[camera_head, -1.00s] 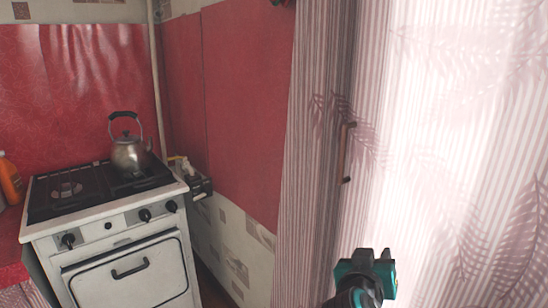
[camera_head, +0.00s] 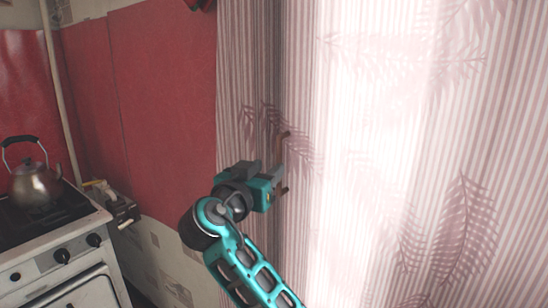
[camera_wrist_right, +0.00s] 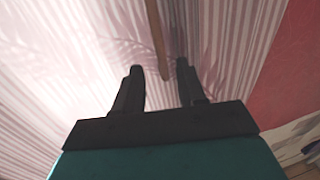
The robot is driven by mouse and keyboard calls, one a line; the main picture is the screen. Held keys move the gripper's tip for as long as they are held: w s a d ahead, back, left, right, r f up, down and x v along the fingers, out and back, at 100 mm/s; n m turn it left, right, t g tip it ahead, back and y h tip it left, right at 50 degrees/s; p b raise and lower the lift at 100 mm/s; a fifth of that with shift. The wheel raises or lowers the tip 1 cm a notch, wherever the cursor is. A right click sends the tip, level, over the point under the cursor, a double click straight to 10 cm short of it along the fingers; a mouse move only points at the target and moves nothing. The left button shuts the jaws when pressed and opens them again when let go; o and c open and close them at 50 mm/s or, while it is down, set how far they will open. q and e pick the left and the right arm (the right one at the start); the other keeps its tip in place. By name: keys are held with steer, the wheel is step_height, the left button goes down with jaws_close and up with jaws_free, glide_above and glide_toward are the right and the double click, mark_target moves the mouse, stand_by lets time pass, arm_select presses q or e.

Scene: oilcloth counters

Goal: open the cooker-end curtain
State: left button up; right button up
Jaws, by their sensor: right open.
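The cooker-end curtain (camera_head: 246,80) is a pink and white striped cloth with leaf shapes, hanging closed across the right of the head view; it also fills much of the right wrist view (camera_wrist_right: 70,60). A thin brown upright handle (camera_head: 282,150) is on it near its left part. My right gripper (camera_head: 270,180) is open at the handle's lower half and partly covers it. In the right wrist view the handle (camera_wrist_right: 156,35) runs down between the two dark fingertips (camera_wrist_right: 158,72), with a gap on each side. My left gripper is not in view.
The white cooker (camera_head: 60,260) with a steel kettle (camera_head: 36,184) on its hob stands at the lower left. A red wall panel (camera_head: 165,120) lies just left of the curtain. A pale pipe (camera_head: 58,90) runs up the corner.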

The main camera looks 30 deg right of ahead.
mark_target(278, 160)
steer(key=x, duration=0.6)
steer(key=shift+p, duration=0.4)
steer(key=shift+c, duration=0.3)
steer(key=shift+a, duration=0.1)
jaws_close()
